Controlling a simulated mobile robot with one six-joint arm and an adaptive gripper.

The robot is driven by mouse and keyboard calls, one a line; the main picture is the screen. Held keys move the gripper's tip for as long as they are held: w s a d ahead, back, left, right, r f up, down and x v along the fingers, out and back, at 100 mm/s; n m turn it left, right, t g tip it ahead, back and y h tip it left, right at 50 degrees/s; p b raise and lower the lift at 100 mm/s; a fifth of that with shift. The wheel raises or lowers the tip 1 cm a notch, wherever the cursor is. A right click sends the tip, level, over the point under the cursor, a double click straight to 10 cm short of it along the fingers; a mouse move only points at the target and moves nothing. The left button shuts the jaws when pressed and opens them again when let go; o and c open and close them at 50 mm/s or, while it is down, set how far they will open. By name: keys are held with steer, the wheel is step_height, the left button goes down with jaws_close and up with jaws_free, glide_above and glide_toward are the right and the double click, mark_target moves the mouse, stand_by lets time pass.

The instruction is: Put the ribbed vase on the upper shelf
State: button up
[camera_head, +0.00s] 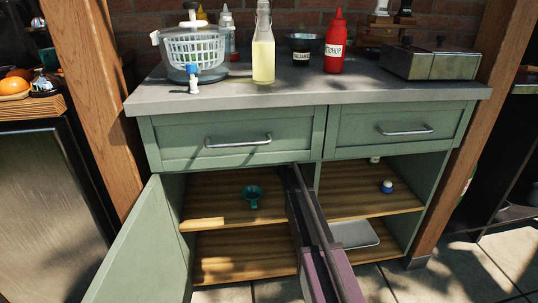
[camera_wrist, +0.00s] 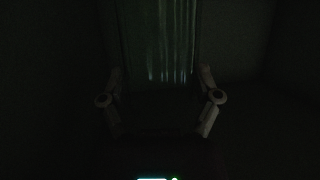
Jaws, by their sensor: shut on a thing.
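In the wrist view, my gripper (camera_wrist: 160,74) has its two fingers on either side of a dark green ribbed vase (camera_wrist: 162,42) and is shut on it. The vase shows vertical ribs with faint glints; its top and its base cannot be made out in the dark. In the head view, my arm reaches into the open green cabinet, and the gripper and vase are hidden. The upper shelf (camera_head: 218,193) is a wooden board below the drawers, continuing on the right side (camera_head: 350,203). I cannot tell whether the vase touches a shelf.
A teal funnel-like item (camera_head: 253,196) sits on the upper shelf, left of my arm. A blue-and-white item (camera_head: 387,186) stands on the right. A metal tray (camera_head: 353,234) lies lower right. The cabinet door (camera_head: 140,250) hangs open at left. Bottles crowd the countertop (camera_head: 300,86).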

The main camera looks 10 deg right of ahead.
steer(key=shift+f+b, duration=1.75)
steer(key=shift+f, duration=0.1)
steer(key=o, duration=1)
steer(key=shift+o, duration=0.2)
steer(key=shift+s+r, duration=0.1)
steer(key=shift+r, duration=0.15)
steer(key=p+v, duration=0.3)
steer(key=v, duration=0.4)
steer(key=shift+s, duration=0.2)
